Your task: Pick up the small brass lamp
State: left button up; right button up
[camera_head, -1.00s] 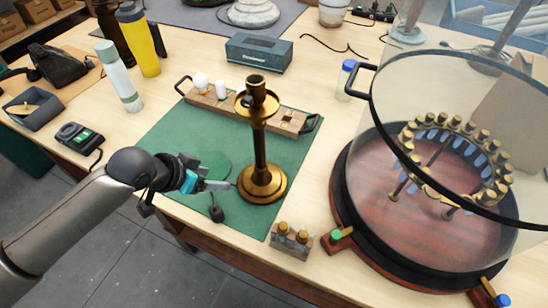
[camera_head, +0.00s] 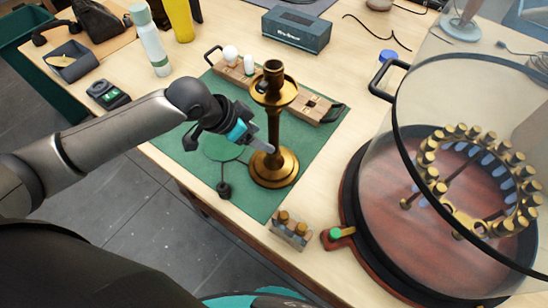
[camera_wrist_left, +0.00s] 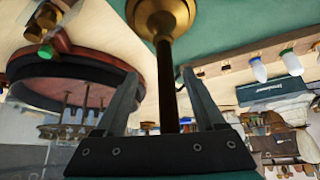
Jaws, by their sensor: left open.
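The small brass lamp (camera_head: 273,168) stands upright on the green mat (camera_head: 257,205), with a wide round base, a slim dark stem and a cup-shaped top. My left gripper (camera_head: 266,147) is open beside the lamp's stem, above its base. In the left wrist view the lamp's stem (camera_wrist_left: 167,85) runs between the two spread fingers (camera_wrist_left: 160,95), with the base at the top of the picture. I cannot tell whether either finger touches the stem. My right gripper is not in view.
A wooden tray (camera_head: 305,108) with bulbs lies behind the lamp. A small block with brass pieces (camera_head: 291,228) stands in front. A large round glass-lidded case (camera_head: 345,185) fills the right. A blue-grey box (camera_head: 297,30) and a bottle (camera_head: 151,40) stand farther back.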

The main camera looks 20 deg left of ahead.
aim_at(271, 139)
pick_arm(q)
jog(key=shift+w+a+x, duration=0.1)
jog(key=shift+x, duration=1)
jog(key=shift+w+a+x, duration=0.1)
jog(key=shift+w+x, duration=0.05)
jog(key=shift+x, duration=0.95)
jog(key=shift+w+a+x, duration=0.1)
jog(key=shift+x, duration=0.95)
jog(key=shift+c, duration=0.2)
grip_shut()
jog(key=shift+w+r, duration=0.1)
jog(key=shift+r, duration=0.1)
